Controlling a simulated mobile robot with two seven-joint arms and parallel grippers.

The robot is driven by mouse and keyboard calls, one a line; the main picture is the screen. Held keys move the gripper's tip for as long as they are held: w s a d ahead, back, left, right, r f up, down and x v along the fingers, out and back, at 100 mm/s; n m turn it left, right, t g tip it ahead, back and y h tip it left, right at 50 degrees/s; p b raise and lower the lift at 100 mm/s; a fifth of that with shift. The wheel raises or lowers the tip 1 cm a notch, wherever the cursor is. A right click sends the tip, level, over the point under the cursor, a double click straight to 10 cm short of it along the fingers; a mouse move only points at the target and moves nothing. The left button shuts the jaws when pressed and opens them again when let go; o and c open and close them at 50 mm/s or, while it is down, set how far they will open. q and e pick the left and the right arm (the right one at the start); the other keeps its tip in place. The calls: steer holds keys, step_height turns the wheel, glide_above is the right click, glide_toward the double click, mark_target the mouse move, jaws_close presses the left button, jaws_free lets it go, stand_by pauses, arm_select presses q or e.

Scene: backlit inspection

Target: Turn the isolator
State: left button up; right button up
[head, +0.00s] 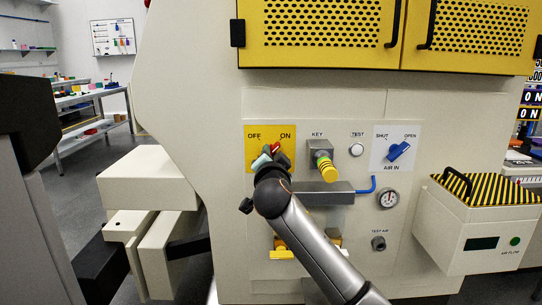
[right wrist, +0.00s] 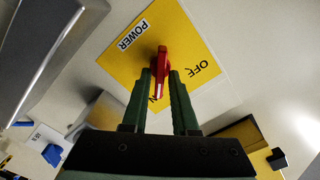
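The isolator is a red rotary handle (right wrist: 161,72) on a yellow plate (head: 260,137) marked OFF at left and ON at right in the head view. It also shows as a red sliver between my fingers in the head view (head: 275,147). In the right wrist view its white line points toward the partly hidden ON. My right gripper (head: 272,154) is at the plate, its green fingers on either side of the handle. In the right wrist view the fingers (right wrist: 161,80) look apart, with narrow gaps beside the handle. My left gripper is not in view.
Right of the plate are a key switch (head: 324,165), a white TEST button (head: 356,150), a blue AIR IN handle (head: 398,151) and a gauge (head: 388,199). A grey ledge (head: 325,192) sits below. Yellow perforated doors (head: 320,32) are above. A striped-lid box (head: 484,190) stands out at right.

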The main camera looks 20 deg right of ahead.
jaws_close()
